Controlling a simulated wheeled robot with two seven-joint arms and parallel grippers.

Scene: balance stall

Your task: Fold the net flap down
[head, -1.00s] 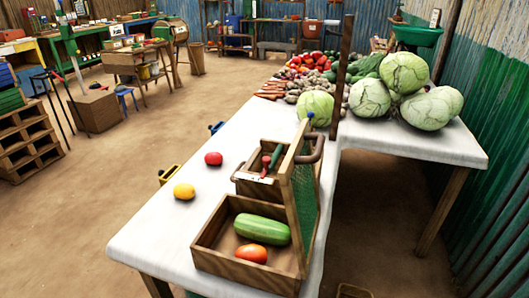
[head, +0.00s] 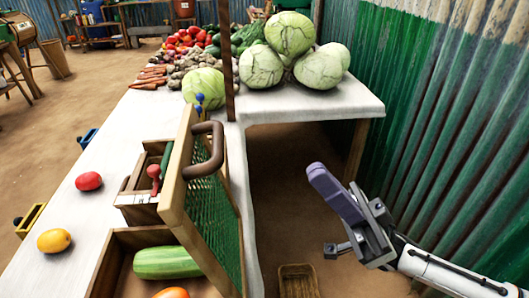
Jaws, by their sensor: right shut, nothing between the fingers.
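The net flap (head: 212,215) is a wooden frame with green netting. It stands upright, leaning slightly, along the right side of the wooden crate (head: 103,268). A brown curved handle (head: 216,150) sticks out near its far upper end. My right gripper (head: 322,180), with purple fingers, is shut and empty. It is in the air right of the table, well apart from the flap. My left gripper is not in view.
A smaller wooden box (head: 138,208) with red and green handled items stands behind the crate. A mango (head: 54,240) and a red tomato (head: 88,181) lie left on the white table. Cabbages (head: 290,35) and a dark post (head: 229,60) stand farther back. A green corrugated wall (head: 450,130) is at right.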

